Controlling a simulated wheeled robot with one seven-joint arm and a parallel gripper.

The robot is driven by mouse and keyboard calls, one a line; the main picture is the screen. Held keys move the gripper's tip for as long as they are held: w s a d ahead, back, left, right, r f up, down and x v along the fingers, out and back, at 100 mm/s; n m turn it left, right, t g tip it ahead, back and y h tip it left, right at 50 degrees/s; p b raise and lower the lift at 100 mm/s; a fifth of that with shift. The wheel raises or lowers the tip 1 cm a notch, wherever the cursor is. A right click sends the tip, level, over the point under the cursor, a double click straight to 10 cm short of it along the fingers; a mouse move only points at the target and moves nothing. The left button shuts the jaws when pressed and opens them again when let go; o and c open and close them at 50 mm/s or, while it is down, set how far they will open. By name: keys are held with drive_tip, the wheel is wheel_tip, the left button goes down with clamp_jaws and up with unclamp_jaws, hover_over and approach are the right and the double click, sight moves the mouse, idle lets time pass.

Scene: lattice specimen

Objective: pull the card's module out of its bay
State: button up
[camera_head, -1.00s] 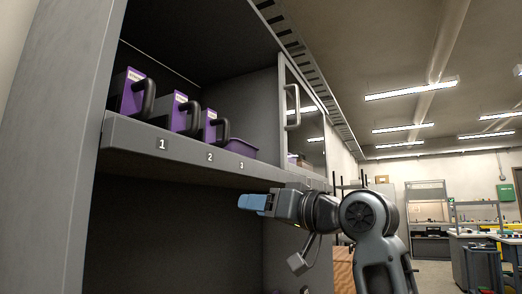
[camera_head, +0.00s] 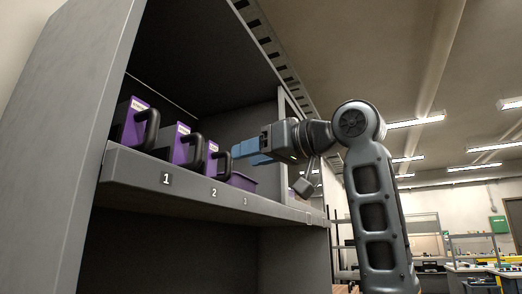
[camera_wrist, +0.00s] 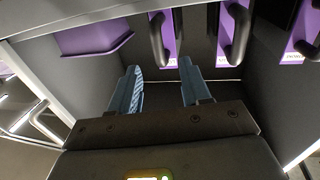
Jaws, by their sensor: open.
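Three purple modules with black handles stand in a row on the shelf: one above label 1 (camera_head: 134,124), one above label 2 (camera_head: 184,146), and one above label 3 (camera_head: 213,158). In the wrist view the nearest module (camera_wrist: 168,47) and its neighbour (camera_wrist: 225,32) show at the top, with a third (camera_wrist: 298,30) at the right edge. My gripper (camera_head: 236,152) is open and empty, just right of the third module's handle in the head view. In the wrist view its blue fingers (camera_wrist: 160,66) are apart, below that handle, with nothing between them. No card can be made out.
A purple bin (camera_head: 241,181) sits on the shelf right of the modules; it also shows in the wrist view (camera_wrist: 95,40). The shelf's front edge (camera_head: 190,190) runs below my gripper. A cabinet wall (camera_head: 110,90) stands at the left. The space beneath the shelf looks empty.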

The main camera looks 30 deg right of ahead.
drive_tip(key=shift+p+x, duration=0.5)
drive_tip(key=shift+x, duration=2.1)
drive_tip(key=shift+c, duration=0.2)
clamp_jaws()
